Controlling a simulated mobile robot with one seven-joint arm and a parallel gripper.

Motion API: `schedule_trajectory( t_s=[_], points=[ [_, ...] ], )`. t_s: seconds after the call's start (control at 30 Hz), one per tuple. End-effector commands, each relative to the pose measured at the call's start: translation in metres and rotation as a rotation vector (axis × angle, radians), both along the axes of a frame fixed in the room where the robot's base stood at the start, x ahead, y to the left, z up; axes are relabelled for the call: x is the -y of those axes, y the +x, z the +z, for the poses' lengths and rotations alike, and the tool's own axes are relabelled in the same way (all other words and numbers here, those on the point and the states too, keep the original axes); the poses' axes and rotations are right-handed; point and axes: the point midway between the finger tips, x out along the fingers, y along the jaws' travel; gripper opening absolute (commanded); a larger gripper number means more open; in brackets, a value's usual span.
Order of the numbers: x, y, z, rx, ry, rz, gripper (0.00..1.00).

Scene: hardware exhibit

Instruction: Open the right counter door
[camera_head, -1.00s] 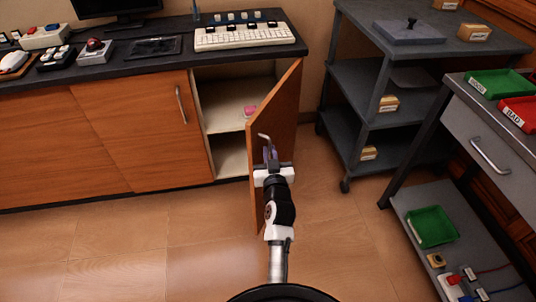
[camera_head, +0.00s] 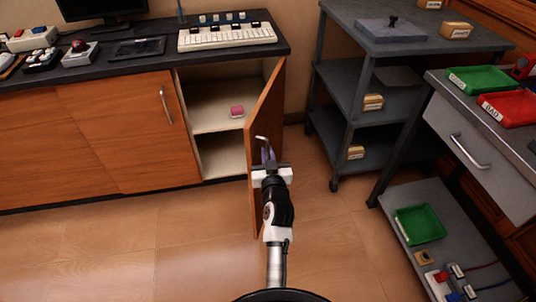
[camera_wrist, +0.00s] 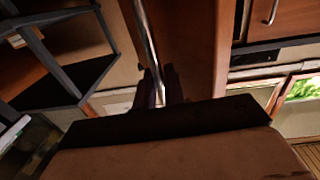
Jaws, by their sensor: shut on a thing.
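The right counter door (camera_head: 268,110) is a brown wooden panel swung well out from the counter, so I see it nearly edge-on in the head view. Its metal handle (camera_head: 262,138) shows just above my gripper (camera_head: 268,157). In the wrist view the handle (camera_wrist: 146,35) is a long bar running between the fingers of my gripper (camera_wrist: 160,90), beside the door face (camera_wrist: 187,40). My gripper is shut on this handle. The lower part of the door is partly hidden behind my arm.
The open cabinet (camera_head: 215,105) has a shelf with a pink item (camera_head: 237,111). The left counter door (camera_head: 130,130) is closed. A grey shelf cart (camera_head: 345,100) and a workbench (camera_head: 470,130) stand at the right. Floor is clear at the lower left.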

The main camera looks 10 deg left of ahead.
Motion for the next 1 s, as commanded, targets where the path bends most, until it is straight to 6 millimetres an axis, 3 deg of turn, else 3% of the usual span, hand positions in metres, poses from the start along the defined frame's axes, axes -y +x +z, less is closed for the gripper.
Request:
schedule_trajectory(
  t_s=[0.17,0.2,0.37,1.0],
  points=[
    [0.0027,0.0021,0.0038,0.008,0.001,-0.006,0.00],
    [0.0026,0.0021,0.0038,0.008,0.001,-0.006,0.12],
    [0.0014,0.0012,0.0025,0.005,0.001,-0.003,0.33],
    [-0.0014,0.0015,0.0002,0.001,0.000,0.001,0.33]
  ],
)
